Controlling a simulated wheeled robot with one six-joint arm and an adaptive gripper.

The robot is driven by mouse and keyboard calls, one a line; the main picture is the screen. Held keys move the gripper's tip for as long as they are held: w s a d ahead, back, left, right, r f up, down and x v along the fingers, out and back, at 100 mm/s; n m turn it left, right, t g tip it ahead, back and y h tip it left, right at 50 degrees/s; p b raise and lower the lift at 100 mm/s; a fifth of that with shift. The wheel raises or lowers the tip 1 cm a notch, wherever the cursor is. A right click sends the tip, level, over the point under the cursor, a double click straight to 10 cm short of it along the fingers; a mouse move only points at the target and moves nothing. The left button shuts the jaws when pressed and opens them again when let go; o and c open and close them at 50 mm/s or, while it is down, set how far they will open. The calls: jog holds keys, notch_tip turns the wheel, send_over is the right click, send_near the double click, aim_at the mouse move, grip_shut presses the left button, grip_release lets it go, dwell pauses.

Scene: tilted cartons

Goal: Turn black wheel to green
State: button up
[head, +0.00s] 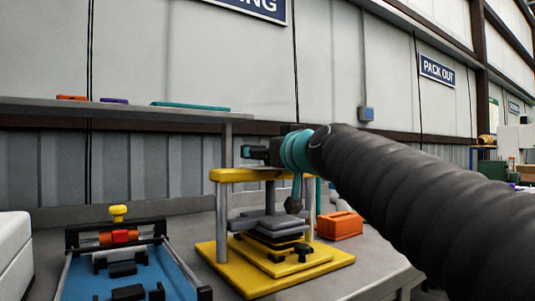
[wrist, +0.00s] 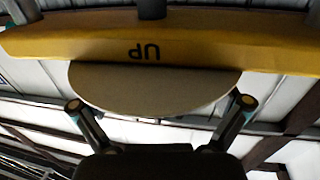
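A press with a yellow top beam (head: 243,174), grey posts, grey stacked plates (head: 268,221) and a yellow base stands on the bench in the head view. A black knob-like part (head: 303,250) sits low on its base; I cannot tell if it is the black wheel. No green mark is clear. My gripper (wrist: 160,103) is open in the wrist view, its two fingers wide apart and nothing seen held. Beyond them are a pale half-round shape (wrist: 155,90) and a yellow beam (wrist: 215,45) with upside-down "UP". In the head view, my arm's end is at the press top.
A blue-based fixture (head: 150,275) with a yellow knob stands left of the press. An orange box (head: 340,225) lies behind the press to the right. A shelf (head: 130,110) holds small flat items at the back. My arm covers the right side.

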jog(key=shift+w+f, duration=0.1)
jog(key=shift+d, duration=0.1)
jog(key=shift+s+d, duration=0.1)
jog(key=shift+s, duration=0.1)
jog(key=v, duration=1.1)
jog(key=shift+s, duration=0.3)
